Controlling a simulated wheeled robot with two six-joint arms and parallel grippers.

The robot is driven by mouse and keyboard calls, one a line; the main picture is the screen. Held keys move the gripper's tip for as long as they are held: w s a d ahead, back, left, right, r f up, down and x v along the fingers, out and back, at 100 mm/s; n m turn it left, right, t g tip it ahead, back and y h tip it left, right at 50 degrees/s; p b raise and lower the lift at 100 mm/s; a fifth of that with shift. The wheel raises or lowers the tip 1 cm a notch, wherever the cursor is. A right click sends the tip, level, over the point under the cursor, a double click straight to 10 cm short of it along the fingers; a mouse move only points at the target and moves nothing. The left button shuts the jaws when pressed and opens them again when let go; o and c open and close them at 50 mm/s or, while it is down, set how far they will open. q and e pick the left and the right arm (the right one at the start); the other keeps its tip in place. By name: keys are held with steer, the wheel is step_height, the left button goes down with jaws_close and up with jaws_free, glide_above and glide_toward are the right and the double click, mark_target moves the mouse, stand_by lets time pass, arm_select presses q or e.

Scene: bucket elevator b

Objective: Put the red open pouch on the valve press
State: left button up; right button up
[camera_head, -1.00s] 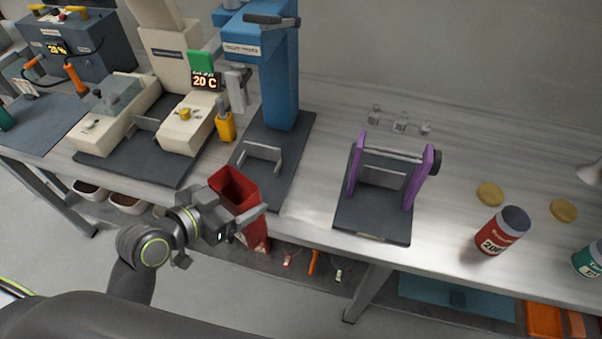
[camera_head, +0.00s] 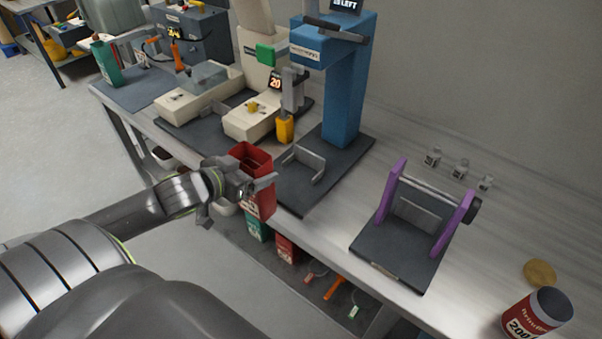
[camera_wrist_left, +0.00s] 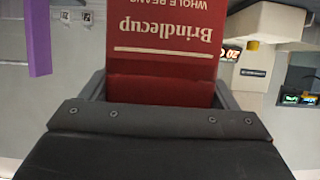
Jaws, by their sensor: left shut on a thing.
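The red open pouch (camera_head: 262,203) is held upright with its mouth open at the top, in front of the bench's near edge. My left gripper (camera_head: 252,187) is shut on it. In the left wrist view the pouch (camera_wrist_left: 160,45) sits between the fingers (camera_wrist_left: 160,95), its "Brindlecup" print upside down. The blue press (camera_head: 345,100), which looks like the valve press, stands behind and right of the pouch. It has a top lever and a dark base with a grey U-shaped bracket (camera_head: 303,165). That bracket is empty. My right gripper is not in view.
A cream machine (camera_head: 250,122) with a small display stands left of the press. A purple-sided stand (camera_head: 440,215) is to the right, near a red can (camera_head: 535,315). More pouches (camera_head: 285,246) sit on a shelf below. The bench between press and stand is clear.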

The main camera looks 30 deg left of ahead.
arm_select(q)
steer(key=w+d+f, duration=0.1)
steer(key=w, duration=1.7)
steer(key=shift+d+f+p, duration=0.15)
steer(key=shift+p, duration=0.2)
steer(key=shift+f, duration=0.2)
steer(key=o, duration=0.7)
steer(key=v, duration=1.2)
steer(key=shift+d+r, duration=0.1)
steer(key=shift+r, duration=0.1)
